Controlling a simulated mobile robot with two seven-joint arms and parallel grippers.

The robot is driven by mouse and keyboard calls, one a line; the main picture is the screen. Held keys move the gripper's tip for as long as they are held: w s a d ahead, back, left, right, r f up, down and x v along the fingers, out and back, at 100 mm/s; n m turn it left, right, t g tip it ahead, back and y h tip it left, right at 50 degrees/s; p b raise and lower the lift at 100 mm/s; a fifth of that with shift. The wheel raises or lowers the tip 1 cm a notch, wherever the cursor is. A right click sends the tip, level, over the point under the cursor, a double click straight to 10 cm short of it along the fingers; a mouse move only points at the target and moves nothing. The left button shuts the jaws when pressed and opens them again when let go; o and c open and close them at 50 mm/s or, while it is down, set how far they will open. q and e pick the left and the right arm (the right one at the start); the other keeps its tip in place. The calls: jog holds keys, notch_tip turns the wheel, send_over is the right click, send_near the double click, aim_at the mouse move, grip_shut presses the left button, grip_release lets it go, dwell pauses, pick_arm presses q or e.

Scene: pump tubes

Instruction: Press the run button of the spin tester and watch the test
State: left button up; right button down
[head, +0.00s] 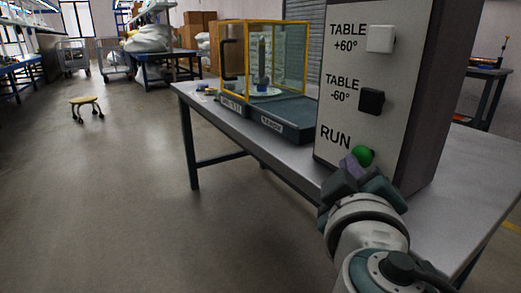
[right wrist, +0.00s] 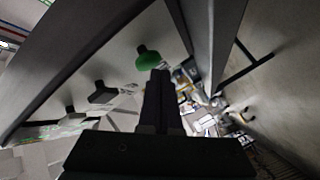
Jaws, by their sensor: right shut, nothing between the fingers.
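The control box (head: 340,130) stands on the table with a white button (head: 381,39) labelled TABLE +60°, a black button (head: 371,101) labelled TABLE -60°, and a green RUN button (head: 363,155) below. My right gripper (head: 350,165) is shut and empty, its fingertips right at the green button's lower left in the head view. The green button also shows in the right wrist view (right wrist: 148,58), just beyond the fingertips (right wrist: 160,75); I cannot tell whether they touch. The spin tester (head: 280,60), a yellow-framed clear enclosure, stands behind with an upright object on a disc inside. My left gripper is not in view.
The grey table (head: 260,140) carries the tester and the control box. A stool with a yellow seat (head: 84,101) stands on the open floor at left. Cardboard boxes (head: 198,28) and a bench with white sacks (head: 150,38) are at the back.

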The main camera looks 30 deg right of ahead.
dwell(0.4)
jog(key=shift+d, duration=0.9)
dwell(0.6)
jog(key=shift+a, duration=1.35)
jog(key=shift+s+a+b, duration=0.2)
jog(key=shift+a+b, duration=0.75)
jog(key=shift+a, duration=1.45)
